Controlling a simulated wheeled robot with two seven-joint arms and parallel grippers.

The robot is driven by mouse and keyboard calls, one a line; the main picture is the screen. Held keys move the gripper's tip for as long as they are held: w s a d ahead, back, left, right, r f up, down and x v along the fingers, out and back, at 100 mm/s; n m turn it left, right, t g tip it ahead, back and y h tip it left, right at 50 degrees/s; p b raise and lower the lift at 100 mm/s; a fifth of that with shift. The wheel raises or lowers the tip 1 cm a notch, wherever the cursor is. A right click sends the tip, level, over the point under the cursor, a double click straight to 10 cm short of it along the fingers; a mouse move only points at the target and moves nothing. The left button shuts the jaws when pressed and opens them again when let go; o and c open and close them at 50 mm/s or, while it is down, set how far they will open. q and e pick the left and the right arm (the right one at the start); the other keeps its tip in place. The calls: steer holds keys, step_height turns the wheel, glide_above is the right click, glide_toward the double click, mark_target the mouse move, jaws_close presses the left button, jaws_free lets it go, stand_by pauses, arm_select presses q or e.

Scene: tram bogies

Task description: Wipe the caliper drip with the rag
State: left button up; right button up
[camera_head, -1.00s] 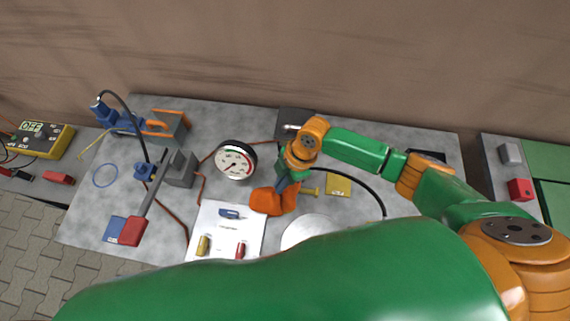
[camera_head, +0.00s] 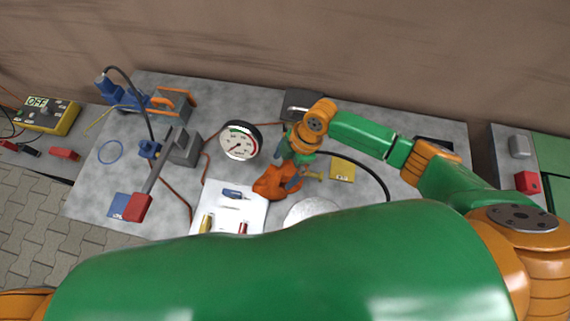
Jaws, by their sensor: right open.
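An orange-brown crumpled cloth, which looks like the rag (camera_head: 268,186), lies on the grey bench top beside the white card. My right gripper (camera_head: 289,182) points down at it and overlaps it in the picture. It is open; I cannot tell if its fingers touch the cloth. A grey block with an orange bracket, possibly the caliper (camera_head: 178,101), stands at the back left. I cannot make out a drip. My left gripper is not in view.
A round dial gauge (camera_head: 240,140) stands left of the right gripper. A white card (camera_head: 233,207) carries small coloured parts. A grey block (camera_head: 184,148) with a red-ended lever is further left. A yellow pad (camera_head: 342,170) and a black cable lie right. My green arm hides the front.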

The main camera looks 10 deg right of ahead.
step_height(320, 180, down, 4)
steer(key=b, duration=0.2)
steer(key=shift+r+b, duration=0.2)
steer(key=shift+b, duration=0.1)
jaws_close()
stand_by(0.6)
